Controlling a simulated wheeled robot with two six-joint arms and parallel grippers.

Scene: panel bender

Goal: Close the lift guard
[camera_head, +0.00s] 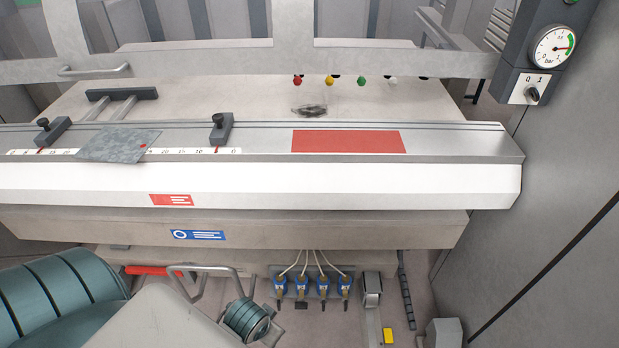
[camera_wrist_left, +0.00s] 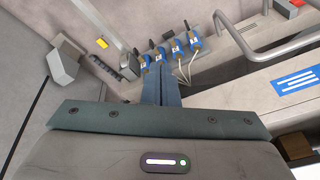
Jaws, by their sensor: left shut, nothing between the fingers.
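A wide grey frame with window openings (camera_head: 215,58) spans the back of the machine in the head view and looks like the lift guard. A bar handle (camera_head: 95,70) is on its lower rail at the left. I cannot tell how far the guard is open. My left gripper shows in the wrist view (camera_wrist_left: 162,88), with its fingers shut and nothing between them. It is low in front of the machine, well apart from the guard handle. In the head view its fingertips cannot be made out behind my left arm. My right gripper is not in view.
A bent grey tube (camera_head: 205,268) with a red bar (camera_head: 152,270) is close to my left arm. Blue plugs with cables (camera_head: 312,284) sit low ahead. The white front beam (camera_head: 330,185) lies between my arm and the guard. A gauge box (camera_head: 553,47) stands at right.

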